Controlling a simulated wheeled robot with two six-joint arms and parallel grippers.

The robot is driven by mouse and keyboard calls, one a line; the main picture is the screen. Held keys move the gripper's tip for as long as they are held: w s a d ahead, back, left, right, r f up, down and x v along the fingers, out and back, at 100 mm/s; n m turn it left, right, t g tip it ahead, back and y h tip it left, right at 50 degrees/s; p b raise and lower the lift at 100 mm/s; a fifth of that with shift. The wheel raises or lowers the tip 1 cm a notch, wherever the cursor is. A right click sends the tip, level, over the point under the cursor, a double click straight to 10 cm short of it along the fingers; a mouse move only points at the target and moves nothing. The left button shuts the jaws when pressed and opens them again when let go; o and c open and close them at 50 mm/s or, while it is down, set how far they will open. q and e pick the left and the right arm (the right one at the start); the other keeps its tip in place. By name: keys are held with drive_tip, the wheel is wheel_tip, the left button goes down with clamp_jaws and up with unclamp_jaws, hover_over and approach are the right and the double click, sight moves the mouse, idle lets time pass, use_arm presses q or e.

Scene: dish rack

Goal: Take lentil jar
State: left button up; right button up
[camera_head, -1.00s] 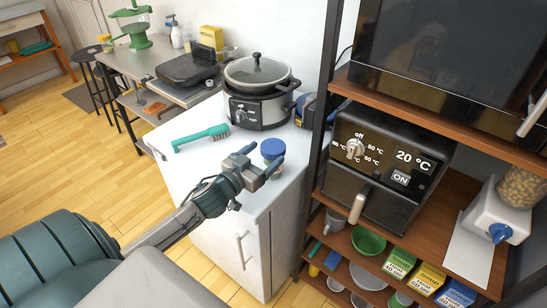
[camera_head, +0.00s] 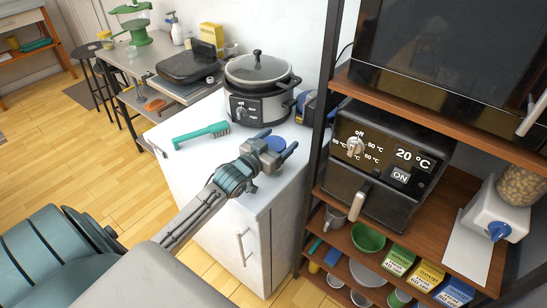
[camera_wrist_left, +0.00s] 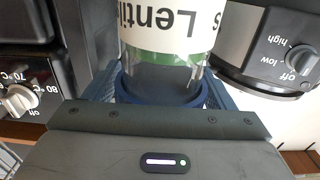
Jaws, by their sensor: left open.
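The lentil jar (camera_head: 277,144) stands on the white counter, with its blue lid showing between the fingers in the head view. In the left wrist view the clear jar (camera_wrist_left: 168,35) appears upside down, with a white label reading "Lentils" and its blue lid nearest my gripper. My left gripper (camera_head: 275,149) is open, with one finger on each side of the jar's lid end. In the left wrist view the blue-grey fingers (camera_wrist_left: 160,92) flank the jar; whether they touch it I cannot tell. My right gripper is not in view.
A slow cooker (camera_head: 258,88) stands just behind the jar. A teal brush (camera_head: 201,135) lies to the left on the counter (camera_head: 180,158). A shelf with a black oven (camera_head: 385,165) stands to the right, its dark post close to the counter.

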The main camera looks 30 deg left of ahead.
use_arm(q)
drive_tip(key=c, duration=1.4)
drive_tip(key=shift+c, duration=0.2)
drive_tip(key=shift+r, duration=0.15)
